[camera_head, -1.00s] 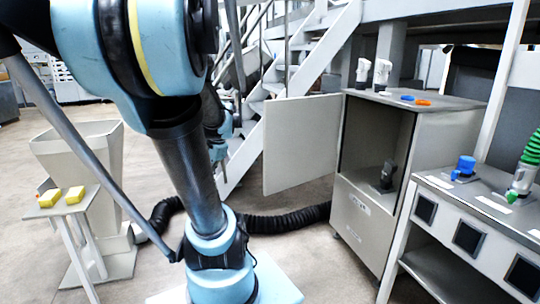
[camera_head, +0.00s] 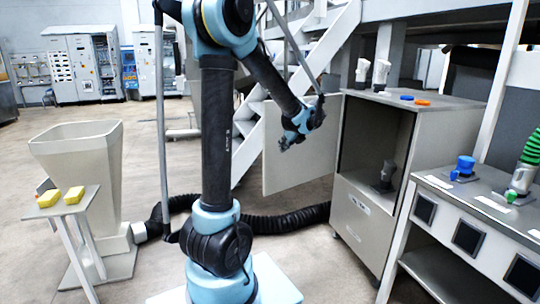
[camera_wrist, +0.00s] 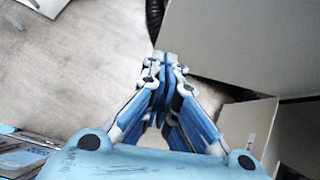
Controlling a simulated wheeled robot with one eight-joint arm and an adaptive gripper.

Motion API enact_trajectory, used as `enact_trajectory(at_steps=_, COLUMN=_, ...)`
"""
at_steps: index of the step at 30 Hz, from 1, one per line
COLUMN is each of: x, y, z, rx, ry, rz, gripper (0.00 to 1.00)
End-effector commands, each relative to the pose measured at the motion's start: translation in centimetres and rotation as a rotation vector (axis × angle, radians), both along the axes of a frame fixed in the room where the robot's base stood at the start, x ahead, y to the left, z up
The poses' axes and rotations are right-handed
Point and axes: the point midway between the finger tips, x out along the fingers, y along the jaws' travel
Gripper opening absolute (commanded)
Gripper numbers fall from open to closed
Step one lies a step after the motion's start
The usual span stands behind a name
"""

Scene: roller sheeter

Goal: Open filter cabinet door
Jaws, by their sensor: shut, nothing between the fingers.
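The filter cabinet (camera_head: 365,222) stands right of centre in the head view. Its grey door (camera_head: 300,172) stands wide open, swung out to the left of the cabinet. The upper compartment is exposed, with a dark fitting (camera_head: 387,174) inside. My gripper (camera_head: 286,146) is in front of the door's upper left part and overlaps it in the picture. I cannot tell whether it touches the door. In the wrist view the gripper (camera_wrist: 165,58) is shut with nothing in it, and a large grey panel, apparently the door (camera_wrist: 255,45), lies beyond it to the right.
A workbench (camera_head: 480,215) is at the right. A black hose (camera_head: 285,219) crosses the floor under the door. A hopper (camera_head: 88,165) and a small table with yellow blocks (camera_head: 74,195) are left.

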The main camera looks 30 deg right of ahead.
Motion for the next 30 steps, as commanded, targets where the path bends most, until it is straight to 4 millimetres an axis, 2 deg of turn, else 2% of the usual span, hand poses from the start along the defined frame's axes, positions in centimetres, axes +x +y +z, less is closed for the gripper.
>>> enact_trajectory(at_steps=2, x=-0.1, y=-0.7, z=-0.2, rx=0.013, ry=-0.006, rz=-0.021, gripper=0.0)
enact_trajectory(at_steps=7, x=0.9, y=-0.7, z=-1.2, rx=0.017, ry=-0.007, rz=-0.025, gripper=0.0)
enact_trajectory(at_steps=23, x=6.9, y=-0.4, z=-7.2, rx=0.017, ry=-0.007, rz=-0.022, gripper=0.0)
enact_trajectory(at_steps=30, x=9.9, y=-0.2, z=-7.2, rx=0.016, ry=-0.006, rz=-0.023, gripper=0.0)
